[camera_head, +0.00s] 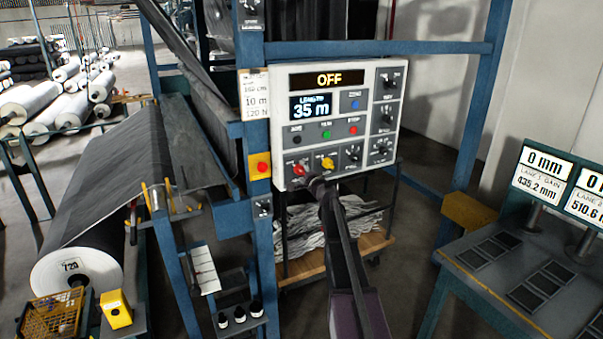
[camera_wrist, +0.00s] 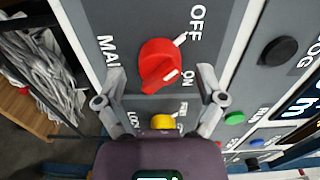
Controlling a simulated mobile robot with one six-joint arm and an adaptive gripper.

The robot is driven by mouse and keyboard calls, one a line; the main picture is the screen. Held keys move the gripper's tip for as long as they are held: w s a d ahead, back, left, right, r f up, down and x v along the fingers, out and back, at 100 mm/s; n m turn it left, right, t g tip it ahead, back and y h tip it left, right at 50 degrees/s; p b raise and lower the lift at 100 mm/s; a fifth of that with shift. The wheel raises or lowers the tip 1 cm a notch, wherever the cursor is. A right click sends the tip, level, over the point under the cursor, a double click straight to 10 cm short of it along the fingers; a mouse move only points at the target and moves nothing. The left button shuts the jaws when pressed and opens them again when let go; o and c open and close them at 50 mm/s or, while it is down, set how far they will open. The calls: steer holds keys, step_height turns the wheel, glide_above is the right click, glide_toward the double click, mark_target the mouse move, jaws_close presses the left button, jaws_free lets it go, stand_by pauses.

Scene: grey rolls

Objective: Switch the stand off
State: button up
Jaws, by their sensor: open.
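The stand's control panel (camera_head: 372,155) shows OFF on its top display (camera_head: 328,80) and LENGTH 35 m on the screen below. The red main switch (camera_head: 299,170) is a rotary knob at its lower left. In the wrist view the red knob (camera_wrist: 157,62) sits beside printed OFF and ON labels. The white mark on its grip lies on the side near ON; I cannot tell its exact setting. My gripper (camera_head: 314,184) is at the panel's lower edge. In the wrist view my open gripper (camera_wrist: 161,88) has one finger on each side of the knob, apart from it.
A yellow knob (camera_head: 328,163) is close to the red one. A red button on a yellow plate (camera_head: 261,167) is on the blue post at left. A fabric roll (camera_head: 78,270) stands lower left; a table with gauge displays (camera_head: 543,170) stands at right.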

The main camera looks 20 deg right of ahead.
steer(key=s, duration=1.1)
steer(key=shift+s+d, duration=0.2)
steer(key=shift+s, duration=0.15)
steer(key=s+a+f+n+g+y, duration=0.2)
steer(key=s+a+f+n+g, duration=0.15)
steer(key=a, duration=0.45)
steer(key=s+a+f+n+g+y, duration=0.25)
steer(key=a+f+n, duration=0.2)
steer(key=a, duration=0.35)
steer(key=s+a+f+n+g+y, duration=0.1)
steer(key=s+a+f+n+g, duration=0.25)
steer(key=a, duration=0.45)
steer(key=s+a+f+n+g+h, duration=0.2)
steer(key=s+f+n+g+h, duration=0.1)
steer(key=s, duration=0.6)
steer(key=s+a+f+n+g+h, duration=0.2)
steer(key=s+f+n+g+h, duration=0.1)
steer(key=s, duration=0.7)
steer(key=shift+s+a+f+g, duration=0.2)
steer(key=shift+f+g, duration=0.35)
steer(key=shift+g, duration=0.7)
steer(key=shift+w, duration=0.15)
